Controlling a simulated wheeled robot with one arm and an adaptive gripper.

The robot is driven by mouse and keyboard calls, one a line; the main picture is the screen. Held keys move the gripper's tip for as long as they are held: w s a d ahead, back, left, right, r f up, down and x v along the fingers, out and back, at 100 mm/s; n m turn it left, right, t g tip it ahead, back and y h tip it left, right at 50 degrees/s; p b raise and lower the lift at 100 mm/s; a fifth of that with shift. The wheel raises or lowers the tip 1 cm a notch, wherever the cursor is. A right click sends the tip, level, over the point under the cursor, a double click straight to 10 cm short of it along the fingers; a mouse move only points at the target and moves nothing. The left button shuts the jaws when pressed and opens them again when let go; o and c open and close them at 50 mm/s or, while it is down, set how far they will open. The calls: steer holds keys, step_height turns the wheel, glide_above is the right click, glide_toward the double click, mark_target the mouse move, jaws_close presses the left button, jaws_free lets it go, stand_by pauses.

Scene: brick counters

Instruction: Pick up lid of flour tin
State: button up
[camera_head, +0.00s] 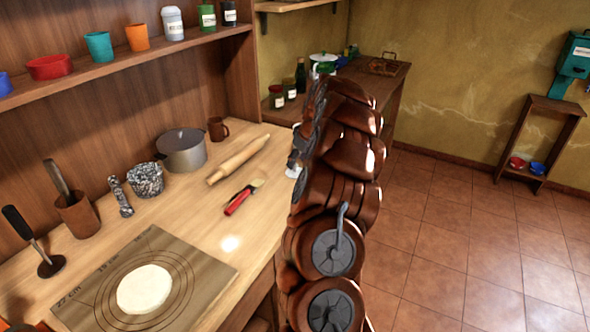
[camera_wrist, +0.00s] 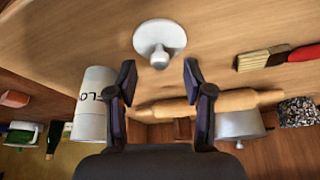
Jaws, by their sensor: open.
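The lid (camera_wrist: 160,36), a white disc with a round knob, lies on the wooden counter in the wrist view, apart from the tin. The white flour tin (camera_wrist: 92,118), with part of its "FLO" label showing, stands to the left of my gripper in that view. My gripper (camera_wrist: 159,80) is open and empty, its fingertips to either side below the lid's knob in the picture, not touching it. In the head view a sliver of white, likely the lid (camera_head: 291,172), shows beside my arm; the tin is hidden there.
A rolling pin (camera_head: 238,160), a red-handled brush (camera_head: 241,199), a grey pot (camera_head: 183,152) and a stone mortar (camera_head: 146,181) stand or lie nearby on the counter. A pastry board (camera_head: 205,268) with flat dough lies at the front. Shelves run above the counter.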

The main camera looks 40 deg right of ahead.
mark_target(295, 169)
steer(key=shift+x, duration=1.25)
jaws_close()
